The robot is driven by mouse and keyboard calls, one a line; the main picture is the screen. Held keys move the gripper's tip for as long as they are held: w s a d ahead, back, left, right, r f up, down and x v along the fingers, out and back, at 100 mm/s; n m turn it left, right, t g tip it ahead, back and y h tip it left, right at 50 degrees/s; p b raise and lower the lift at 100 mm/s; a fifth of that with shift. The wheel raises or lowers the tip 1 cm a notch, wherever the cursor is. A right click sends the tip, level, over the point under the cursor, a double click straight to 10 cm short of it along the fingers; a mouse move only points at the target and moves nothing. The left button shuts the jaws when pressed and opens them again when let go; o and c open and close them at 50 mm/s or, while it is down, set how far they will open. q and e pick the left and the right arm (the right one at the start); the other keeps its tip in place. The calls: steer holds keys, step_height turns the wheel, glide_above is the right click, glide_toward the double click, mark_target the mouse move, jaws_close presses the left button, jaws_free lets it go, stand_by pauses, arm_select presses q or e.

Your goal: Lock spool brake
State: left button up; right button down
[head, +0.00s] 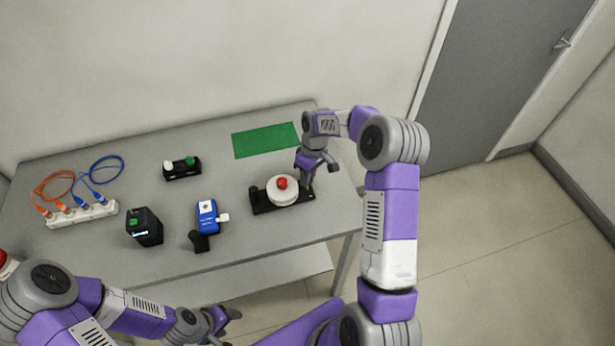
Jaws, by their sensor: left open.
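A white round spool (281,196) with a red knob (282,183) on top sits on a black base (263,204) on the right part of the table. My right gripper (307,188) points down at the right end of the black base, close beside the spool. Its fingertips are small and partly hidden, so I cannot tell whether it is shut or touching a brake part. No brake lever stands out clearly. My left gripper (232,317) is open and empty, low in front of the table.
A green mat (266,140) lies behind the spool. A blue device (208,215), a black box (145,227), a black block with white and green buttons (182,170), and a white strip (82,214) with orange and blue cables stand to the left.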

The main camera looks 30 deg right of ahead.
mark_target(311, 195)
steer(key=s+t+b, duration=0.1)
steer(key=t+b, duration=0.1)
steer(key=b, duration=0.3)
steer(key=s+t+h+b, duration=0.1)
steer(key=t+b, duration=0.2)
steer(key=b, duration=0.3)
steer(key=s+f+t+b, duration=0.1)
steer(key=t+b, duration=0.2)
steer(key=b, duration=0.3)
steer(key=shift+s+a+n, duration=0.15)
steer(key=shift+a+n, duration=0.15)
steer(key=shift+a, duration=0.1)
steer(key=shift+s+r+t+h+b, duration=0.25)
steer(key=shift+t+b, duration=0.35)
steer(key=shift+b, duration=0.65)
steer(key=shift+w, duration=0.1)
steer(key=c, duration=1.4)
jaws_free()
steer(key=p+v, duration=0.2)
steer(key=v, duration=0.5)
steer(key=shift+s+r, duration=0.15)
steer(key=shift+s, duration=0.05)
